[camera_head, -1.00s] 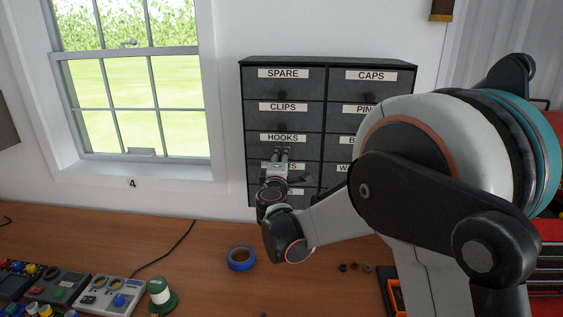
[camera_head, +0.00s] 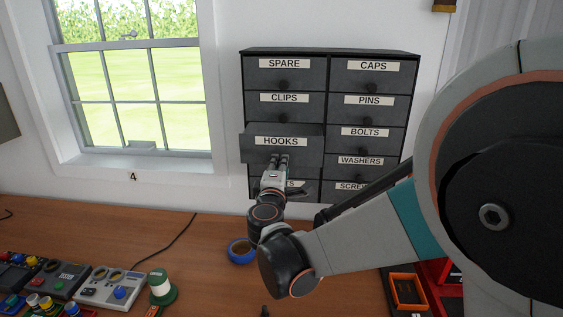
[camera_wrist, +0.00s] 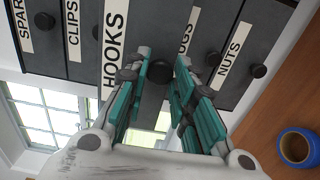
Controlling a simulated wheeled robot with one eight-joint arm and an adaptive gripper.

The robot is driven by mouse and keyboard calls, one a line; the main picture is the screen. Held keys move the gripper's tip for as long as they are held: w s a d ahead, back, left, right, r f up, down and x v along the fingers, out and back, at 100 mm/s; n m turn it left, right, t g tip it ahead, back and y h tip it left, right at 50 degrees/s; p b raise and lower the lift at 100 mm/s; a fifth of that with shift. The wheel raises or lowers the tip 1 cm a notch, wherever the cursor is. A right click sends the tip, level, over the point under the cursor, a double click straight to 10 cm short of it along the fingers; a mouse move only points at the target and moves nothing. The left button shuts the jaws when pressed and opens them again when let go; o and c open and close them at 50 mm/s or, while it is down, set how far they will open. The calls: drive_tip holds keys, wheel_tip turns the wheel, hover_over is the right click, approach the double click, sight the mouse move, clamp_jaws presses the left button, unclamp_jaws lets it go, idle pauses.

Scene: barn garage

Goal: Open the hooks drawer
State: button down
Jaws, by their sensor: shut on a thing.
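The hooks drawer (camera_head: 256,151), labelled HOOKS, is third from the top in the left column of a dark grey cabinet (camera_head: 322,52). Its front stands out from the neighbouring drawer fronts, so it is partly open. My gripper (camera_head: 281,159) is at the lower middle of that front, shut on its knob, which the fingers hide in the head view. In the wrist view the drawer front (camera_wrist: 116,77) is turned on its side, and the round dark knob (camera_wrist: 159,72) sits between the two teal-padded fingers of my gripper (camera_wrist: 162,63). The drawer's inside is not visible.
Other labelled drawers, such as CLIPS (camera_head: 262,108) and BOLTS (camera_head: 345,144), look shut. A blue tape roll (camera_head: 241,252), a green spool (camera_head: 161,288) and control boxes (camera_head: 107,289) lie on the wooden bench (camera_head: 90,232). An orange tray (camera_head: 408,290) is at the right.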

drive_tip(key=shift+s, duration=0.75)
drive_tip(key=c, duration=1.4)
unclamp_jaws()
drive_tip(key=shift+a, duration=0.1)
